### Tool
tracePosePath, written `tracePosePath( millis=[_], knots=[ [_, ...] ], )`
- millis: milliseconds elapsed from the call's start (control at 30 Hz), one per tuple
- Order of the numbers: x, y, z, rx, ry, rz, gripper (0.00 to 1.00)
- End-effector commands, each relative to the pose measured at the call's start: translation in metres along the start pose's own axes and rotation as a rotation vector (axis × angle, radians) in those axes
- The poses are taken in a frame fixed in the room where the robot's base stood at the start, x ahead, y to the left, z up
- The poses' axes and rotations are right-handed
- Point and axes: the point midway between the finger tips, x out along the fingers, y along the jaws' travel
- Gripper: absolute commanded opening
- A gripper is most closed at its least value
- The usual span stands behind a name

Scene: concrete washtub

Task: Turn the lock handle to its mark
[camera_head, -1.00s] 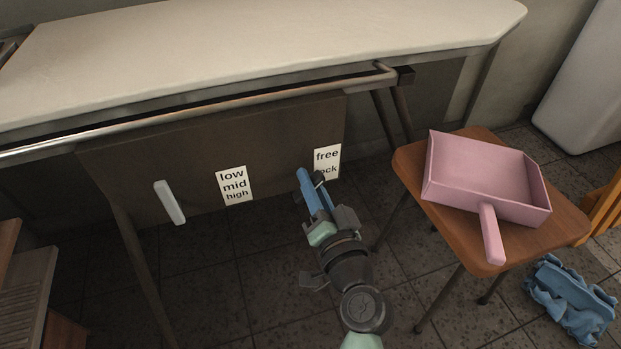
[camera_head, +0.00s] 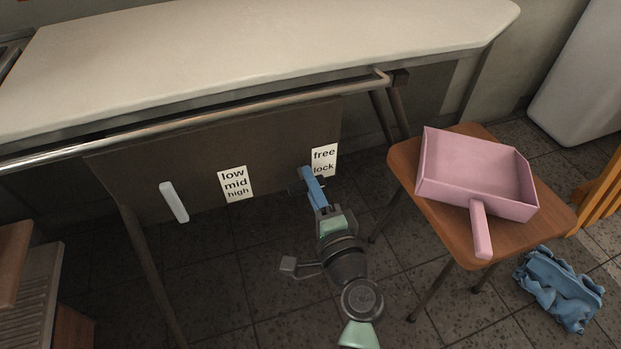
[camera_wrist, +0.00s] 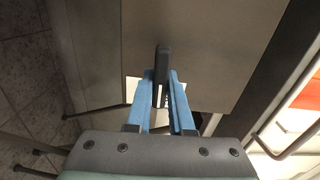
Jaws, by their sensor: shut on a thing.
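The dark lock handle (camera_wrist: 163,62) is a narrow bar on the brown panel under the counter. In the wrist view it stands between the blue fingertips of my gripper (camera_wrist: 161,76), which is shut on it. In the head view my gripper (camera_head: 309,175) reaches up to the panel just left of the white "free / lock" label (camera_head: 324,161). A dark part of the handle (camera_head: 296,188) shows left of the fingers; the rest is hidden behind them. The wrist view shows the label partly behind the fingers.
A white handle (camera_head: 174,202) and a "low mid high" label (camera_head: 236,184) are farther left on the panel (camera_head: 280,140). A metal rail (camera_head: 200,122) runs above. A wooden stool (camera_head: 405,165) with a pink dustpan (camera_head: 475,175) stands right; a blue cloth (camera_head: 560,288) lies on the floor.

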Motion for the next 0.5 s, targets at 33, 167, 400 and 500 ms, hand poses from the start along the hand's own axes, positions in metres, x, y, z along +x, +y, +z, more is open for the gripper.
tracePosePath(
  millis=[33, 167, 400, 500],
  knots=[
    [-0.0008, 0.0011, 0.0004, 0.017, -0.001, 0.003, 0.0],
    [-0.0008, 0.0017, 0.0004, 0.044, -0.001, 0.003, 0.0],
    [-0.0008, 0.0021, 0.0004, 0.061, -0.001, 0.003, 0.0],
    [-0.0008, 0.0022, 0.0004, 0.061, -0.001, 0.003, 0.0]
  ],
)
